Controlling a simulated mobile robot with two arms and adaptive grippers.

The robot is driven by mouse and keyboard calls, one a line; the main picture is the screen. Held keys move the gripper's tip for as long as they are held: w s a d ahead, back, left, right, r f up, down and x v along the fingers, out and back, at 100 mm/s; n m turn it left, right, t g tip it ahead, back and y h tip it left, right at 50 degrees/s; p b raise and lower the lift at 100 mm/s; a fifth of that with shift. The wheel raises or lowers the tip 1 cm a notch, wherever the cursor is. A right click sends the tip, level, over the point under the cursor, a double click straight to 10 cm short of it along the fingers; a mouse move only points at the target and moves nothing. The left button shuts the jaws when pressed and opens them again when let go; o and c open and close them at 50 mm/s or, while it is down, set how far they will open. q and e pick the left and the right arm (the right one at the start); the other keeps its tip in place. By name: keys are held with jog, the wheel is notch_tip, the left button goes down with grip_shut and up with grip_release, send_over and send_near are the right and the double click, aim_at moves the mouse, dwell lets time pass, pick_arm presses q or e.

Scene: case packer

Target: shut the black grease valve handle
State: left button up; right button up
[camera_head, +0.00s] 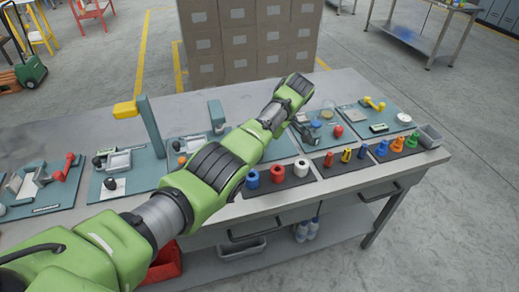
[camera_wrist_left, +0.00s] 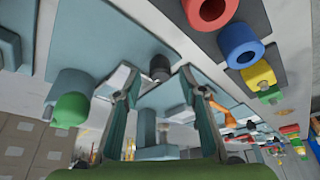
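A black knob (camera_wrist_left: 160,67), which looks like the end of the black valve handle, shows in the left wrist view just beyond my left fingertips. It sits against a pale blue panel. My left gripper (camera_wrist_left: 156,78) is open, its two fingers apart on either side of this knob, with no clear contact. In the head view my green left arm crosses the bench, and the gripper is not plainly visible behind it. Other black knobs show there on the left panels, one on a panel near the bench's middle (camera_head: 176,145); I cannot tell which one is the valve's. My right gripper is not visible.
A green knob on a blue-grey block (camera_wrist_left: 70,108) stands beside my left gripper. A blue-grey post (camera_head: 151,127) rises to the left. Stacked boxes (camera_head: 250,45) stand behind the bench.

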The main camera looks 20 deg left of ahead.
pick_arm(q)
jog(key=v, duration=1)
